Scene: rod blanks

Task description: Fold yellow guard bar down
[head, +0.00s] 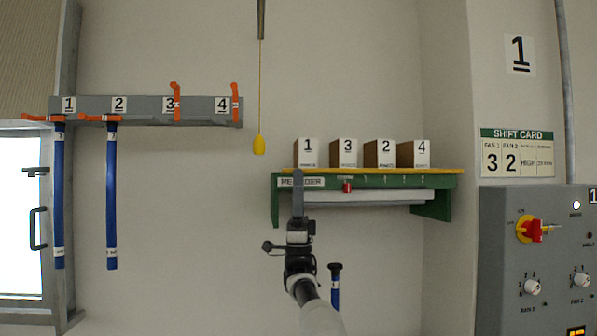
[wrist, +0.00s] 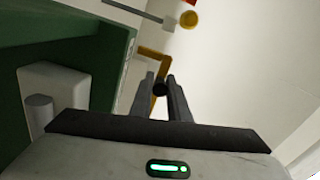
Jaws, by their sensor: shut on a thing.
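The yellow guard bar (head: 440,171) shows in the head view as a thin yellow strip along the top front of the green shelf, below the numbered boxes. In the wrist view its bent yellow arm (wrist: 155,54) rises beside the green side panel. My gripper (head: 297,178) is at the left end of the shelf, covering part of it. In the wrist view my gripper (wrist: 161,84) is shut on a dark round knob at the yellow bar, which I take as the bar's grip. The fingers hide part of the bar.
The green shelf (head: 440,200) carries boxes marked 1, 3, 2 and 4. A pull cord with a yellow handle (head: 259,145) hangs left of it. Blue rods (head: 111,200) hang from the hook rail (head: 145,104). A grey control panel (head: 500,270) stands at right.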

